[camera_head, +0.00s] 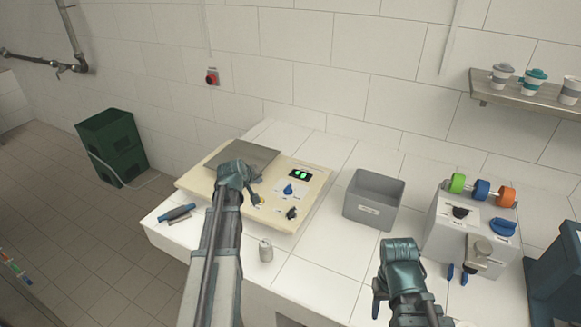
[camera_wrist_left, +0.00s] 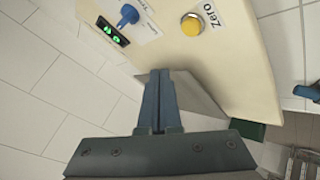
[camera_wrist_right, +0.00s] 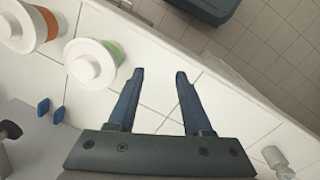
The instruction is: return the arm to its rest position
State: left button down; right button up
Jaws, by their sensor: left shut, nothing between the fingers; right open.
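My left gripper (camera_head: 254,200) is over the beige panel (camera_head: 232,209), by its metal plate (camera_head: 250,158). In the left wrist view the left gripper (camera_wrist_left: 158,75) has its two blue fingers pressed together with nothing between them. The yellow Zero button (camera_wrist_left: 191,25) and a blue knob (camera_wrist_left: 127,15) show beyond the fingertips. My right gripper (camera_head: 379,298) is low at the front of the counter, left of the grey machine (camera_head: 447,228). In the right wrist view the right gripper (camera_wrist_right: 158,75) is open and empty.
A grey bin (camera_head: 372,203) stands between the panel and the machine. A blue-handled tool (camera_head: 177,212) lies at the left. Cups (camera_head: 535,77) stand on a shelf. A green box (camera_head: 111,146) is on the floor.

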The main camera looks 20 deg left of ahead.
pick_arm(q)
jog(key=s+d+f+m, duration=0.1)
jog(key=d, duration=0.3)
jog(key=s+d+m+g+h, duration=0.1)
jog(key=d, duration=0.4)
jog(key=s+d+f+m+g, duration=0.1)
jog(key=d, duration=0.3)
jog(key=shift+d+f+m+h, duration=0.2)
jog(key=shift+f+m+h, duration=0.1)
jog(key=shift+f+h, duration=0.1)
jog(key=s+d+f+m+g+y, duration=0.2)
jog(key=s+d+m+g, duration=0.5)
jog(key=s+d, duration=1.6)
jog(key=f+m, duration=0.1)
jog(key=m, duration=0.2)
jog(key=shift+s+d+f+m+g, duration=0.15)
jog(key=shift+f+m+g, duration=0.15)
jog(key=shift+f, duration=0.05)
